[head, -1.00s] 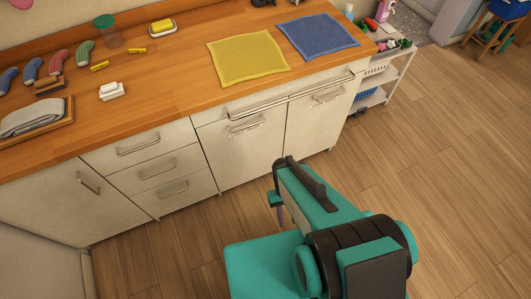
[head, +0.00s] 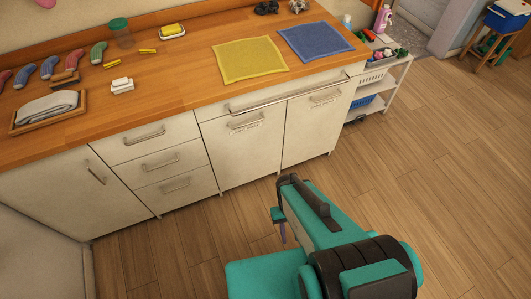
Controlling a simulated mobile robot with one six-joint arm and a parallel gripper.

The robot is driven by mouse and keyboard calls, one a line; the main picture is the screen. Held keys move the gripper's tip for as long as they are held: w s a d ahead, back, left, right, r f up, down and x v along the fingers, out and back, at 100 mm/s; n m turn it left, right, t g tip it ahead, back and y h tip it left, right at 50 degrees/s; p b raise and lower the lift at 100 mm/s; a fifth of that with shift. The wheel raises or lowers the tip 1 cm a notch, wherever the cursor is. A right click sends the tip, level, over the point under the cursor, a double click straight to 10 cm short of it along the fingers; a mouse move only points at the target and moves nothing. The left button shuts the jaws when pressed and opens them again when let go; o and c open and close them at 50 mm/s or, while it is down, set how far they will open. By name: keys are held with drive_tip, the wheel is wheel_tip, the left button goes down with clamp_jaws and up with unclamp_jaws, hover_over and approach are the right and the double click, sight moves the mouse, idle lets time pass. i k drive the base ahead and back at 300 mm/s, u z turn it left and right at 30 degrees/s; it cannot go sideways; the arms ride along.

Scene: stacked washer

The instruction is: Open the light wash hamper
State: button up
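Two tall cream hamper fronts stand side by side under the wooden counter in the head view. The left front (head: 243,155) and the right front (head: 312,128) are both closed. Each has a bar handle, the left one (head: 245,123) and the right one (head: 324,98), with a small label under it. The labels are too small to read surely, so I cannot tell which is the light wash hamper. My gripper (head: 281,216) is at the far end of my teal and black arm, over the floor in front of the fronts, apart from them. Its fingers are mostly hidden.
A long rail (head: 287,96) runs above both fronts. Three drawers (head: 158,163) are to their left. The counter (head: 185,80) holds a yellow cloth (head: 250,60), a blue cloth (head: 315,42) and socks. A white cart (head: 384,85) stands right of the cabinets. The wooden floor (head: 440,190) is open.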

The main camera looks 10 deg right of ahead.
sight(241, 148)
drive_tip(key=z, duration=0.05)
drive_tip(key=k, duration=0.25)
drive_tip(key=u, duration=0.2)
drive_tip(key=i, duration=0.95)
drive_tip(key=u, duration=4.45)
drive_tip(key=i, duration=0.1)
drive_tip(key=z, duration=3.1)
